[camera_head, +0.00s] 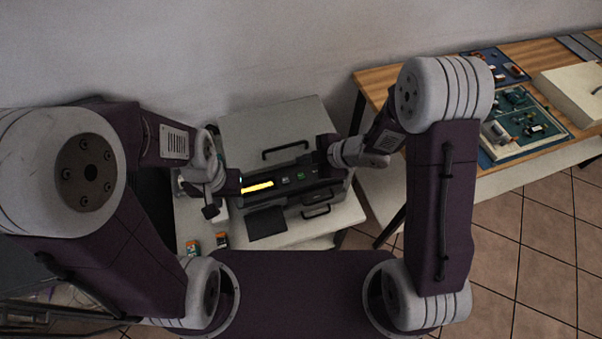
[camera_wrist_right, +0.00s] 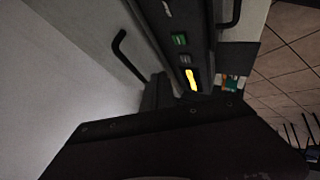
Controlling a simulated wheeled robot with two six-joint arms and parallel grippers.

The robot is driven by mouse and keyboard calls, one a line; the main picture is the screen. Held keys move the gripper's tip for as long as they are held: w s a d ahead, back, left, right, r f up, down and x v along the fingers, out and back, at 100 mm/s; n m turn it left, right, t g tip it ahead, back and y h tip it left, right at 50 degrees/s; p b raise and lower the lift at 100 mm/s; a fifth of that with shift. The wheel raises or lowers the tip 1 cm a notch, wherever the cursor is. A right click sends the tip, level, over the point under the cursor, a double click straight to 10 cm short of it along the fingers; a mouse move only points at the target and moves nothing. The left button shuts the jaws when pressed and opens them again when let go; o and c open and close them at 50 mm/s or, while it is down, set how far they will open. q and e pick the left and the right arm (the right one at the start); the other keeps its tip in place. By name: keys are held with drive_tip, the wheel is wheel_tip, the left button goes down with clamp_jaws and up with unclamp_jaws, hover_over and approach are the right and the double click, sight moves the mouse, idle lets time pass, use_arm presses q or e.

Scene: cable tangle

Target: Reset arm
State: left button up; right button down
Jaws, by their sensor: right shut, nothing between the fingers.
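Both my arms are raised in the head view, their wrists turned in toward a grey box-shaped device (camera_head: 270,125) on a white table. My left gripper (camera_head: 233,183) is over the left end of the device's dark front panel, beside a glowing yellow strip (camera_head: 257,187). I cannot make out its fingers. My right gripper (camera_head: 323,153) is over the right part of the device, shut and empty. In the right wrist view, the dark gripper body fills the bottom, with the device's panel and yellow strip (camera_wrist_right: 191,80) beyond it.
The white table (camera_head: 318,225) bears the device, a dark flat pad (camera_head: 267,223) and small orange-and-white items (camera_head: 193,247). At the right, a wooden workbench (camera_head: 379,87) carries circuit boards (camera_head: 522,122) and a cream box (camera_head: 575,93). Tiled floor is open at the lower right.

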idle(0.6)
drive_tip(key=w+d+r+m+t+h, duration=0.2)
drive_tip(key=d+r+m+h, duration=0.15)
drive_tip(key=d+r, duration=0.2)
drive_tip(key=w+d+r+m+t+h, duration=0.2)
drive_tip(key=d+r+m, duration=0.2)
drive_tip(key=d+m, duration=0.15)
drive_tip(key=s+d+f+m+g+h, duration=0.1)
drive_tip(key=s+d+f+m+g, duration=0.1)
drive_tip(key=s+m, duration=0.4)
drive_tip(key=s+d+f+m+g+h, duration=0.1)
drive_tip(key=s+d+f+m+g, duration=0.2)
drive_tip(key=s, duration=0.9)
drive_tip(key=d+m+g, duration=0.1)
drive_tip(key=m+g, duration=0.1)
drive_tip(key=m, duration=0.1)
drive_tip(key=shift+s+f, duration=0.2)
drive_tip(key=shift+f, duration=0.1)
idle(3.9)
